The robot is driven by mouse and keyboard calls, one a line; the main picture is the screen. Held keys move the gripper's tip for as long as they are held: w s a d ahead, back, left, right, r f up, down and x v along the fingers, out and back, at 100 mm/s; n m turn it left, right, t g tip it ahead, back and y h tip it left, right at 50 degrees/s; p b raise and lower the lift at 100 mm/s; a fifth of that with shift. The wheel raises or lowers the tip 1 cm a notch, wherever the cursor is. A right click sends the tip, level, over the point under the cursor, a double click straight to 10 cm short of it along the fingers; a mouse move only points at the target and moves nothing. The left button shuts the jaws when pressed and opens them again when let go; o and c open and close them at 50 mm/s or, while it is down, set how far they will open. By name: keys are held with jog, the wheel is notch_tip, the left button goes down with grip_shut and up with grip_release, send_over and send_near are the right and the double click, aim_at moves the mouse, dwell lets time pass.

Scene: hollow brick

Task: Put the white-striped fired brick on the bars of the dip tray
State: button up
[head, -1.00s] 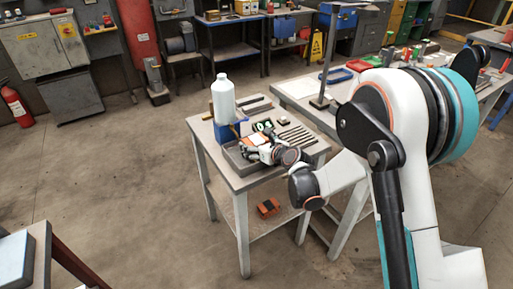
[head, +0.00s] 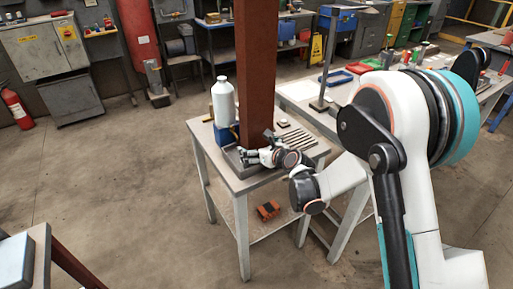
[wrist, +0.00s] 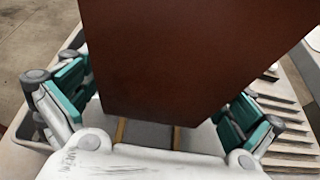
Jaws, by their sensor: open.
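My gripper (head: 252,156) is low over the grey tray on the small table, its fingers spread. In the wrist view my gripper (wrist: 155,100) has teal-and-white fingers on either side of a large plain red-brown block, which partly covers them. In the head view this red-brown block (head: 256,70) rises like a column from the gripper past the top edge. No white stripe shows on it, and I cannot identify the white-striped brick. The grey tray's rim (wrist: 22,125) shows at left in the wrist view. Parallel bars (head: 298,138) lie to the right, also in the wrist view (wrist: 285,132).
A white bottle (head: 223,100) stands by a blue box (head: 226,133) at the table's left. An orange-red block (head: 268,210) lies on the lower shelf. A longer cluttered bench (head: 300,90) adjoins at right.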

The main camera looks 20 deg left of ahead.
jog(key=p+v, duration=0.3)
jog(key=v, duration=0.8)
jog(key=shift+s+d+r+p, duration=0.2)
jog(key=shift+d+p, duration=0.1)
jog(key=shift+p, duration=0.05)
dwell(0.5)
